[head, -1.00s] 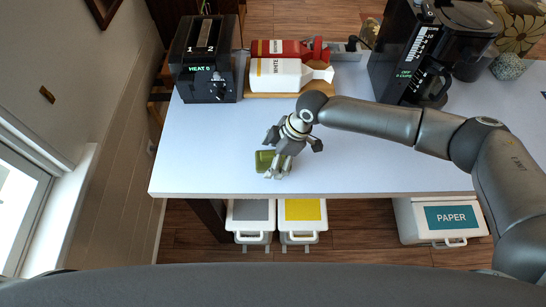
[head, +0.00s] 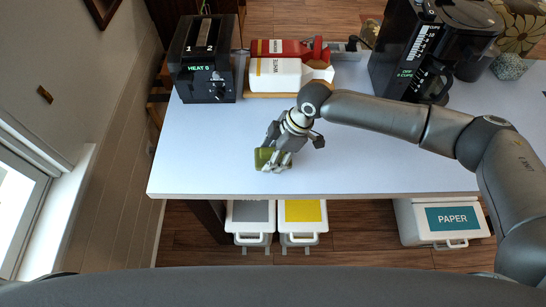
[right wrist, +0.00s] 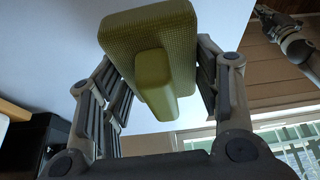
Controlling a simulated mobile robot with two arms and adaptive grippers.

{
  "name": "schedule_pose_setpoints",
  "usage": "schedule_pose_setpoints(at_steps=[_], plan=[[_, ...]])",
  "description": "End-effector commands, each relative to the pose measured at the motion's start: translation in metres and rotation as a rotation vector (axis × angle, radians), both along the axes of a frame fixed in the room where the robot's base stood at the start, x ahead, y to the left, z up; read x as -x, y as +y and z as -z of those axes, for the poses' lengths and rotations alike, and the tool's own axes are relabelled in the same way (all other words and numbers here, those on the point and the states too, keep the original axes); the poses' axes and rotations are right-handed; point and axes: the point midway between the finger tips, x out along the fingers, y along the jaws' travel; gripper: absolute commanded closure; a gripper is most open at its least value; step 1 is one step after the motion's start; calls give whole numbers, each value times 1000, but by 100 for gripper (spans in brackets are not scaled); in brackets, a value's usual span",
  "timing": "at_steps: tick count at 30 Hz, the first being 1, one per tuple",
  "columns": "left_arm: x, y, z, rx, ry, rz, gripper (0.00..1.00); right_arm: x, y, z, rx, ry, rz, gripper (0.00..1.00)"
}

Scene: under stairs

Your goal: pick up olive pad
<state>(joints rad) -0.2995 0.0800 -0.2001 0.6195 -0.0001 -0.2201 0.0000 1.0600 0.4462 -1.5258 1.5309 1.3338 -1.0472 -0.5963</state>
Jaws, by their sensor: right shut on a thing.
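The olive pad (head: 264,157) is near the front edge of the white table, left of its middle. It is a green textured block with a smaller raised grip on one face. My right gripper (head: 277,158) reaches down over it in the head view, its fingers covering part of it. In the right wrist view the pad (right wrist: 165,55) sits between the two fingers, which are shut on it. I cannot tell surely whether it is clear of the tabletop. An arm, apparently my left one, shows at the upper right there; its gripper is too small to read.
The white table (head: 210,150) is bare around the pad. A coffee maker (head: 415,55) is at the back right. Bins (head: 250,222) sit below the front edge.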

Motion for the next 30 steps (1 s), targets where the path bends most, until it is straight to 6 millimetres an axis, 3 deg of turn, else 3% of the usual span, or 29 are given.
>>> schedule_pose_setpoints(at_steps=[2, 12, 21, 30], plan=[[0, 0, 16, 0, 0, 0, 100, -1, 1, -11, -4, -6, -3, 66], [0, 0, 31, 1, 0, 0, 100, 52, 3, -73, -3, -7, -6, 66], [0, -1, 47, 1, 0, 0, 100, 108, 6, -97, -3, -4, -4, 66], [0, -1, 52, 1, 0, 0, 100, 137, 7, -111, -2, -2, -2, 66]])
